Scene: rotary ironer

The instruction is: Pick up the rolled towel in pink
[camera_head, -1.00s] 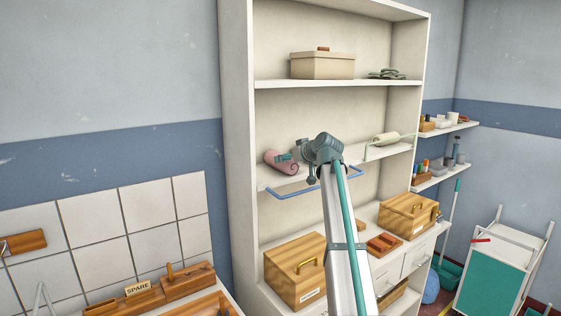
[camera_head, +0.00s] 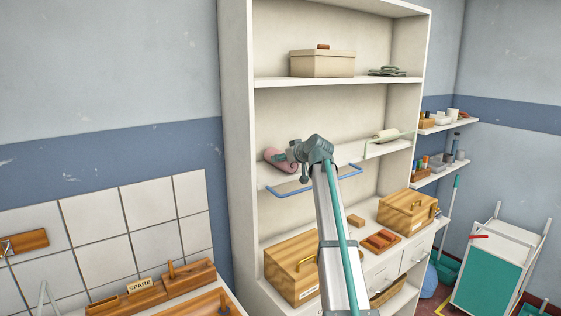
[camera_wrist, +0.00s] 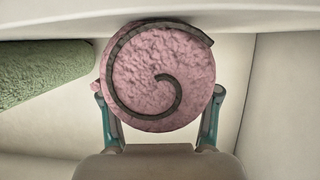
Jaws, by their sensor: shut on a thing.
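The pink rolled towel (camera_head: 277,159) lies at the left end of the middle shelf (camera_head: 335,166). Its round end with a dark spiral edge (camera_wrist: 160,75) fills the middle of the wrist view. My gripper (camera_head: 287,157) reaches to it from the right in the head view. In the wrist view my two teal fingers (camera_wrist: 159,118) stand on either side of the roll and are shut on it. The fingertips are partly hidden behind the roll. I cannot tell whether the roll touches the shelf.
A green towel (camera_wrist: 42,75) lies beside the roll in the wrist view. A blue rail (camera_head: 305,187) runs along the shelf front below my gripper. A pale roll (camera_head: 386,135) sits at the shelf's right end behind a clear panel. Wooden boxes (camera_head: 291,268) stand below.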

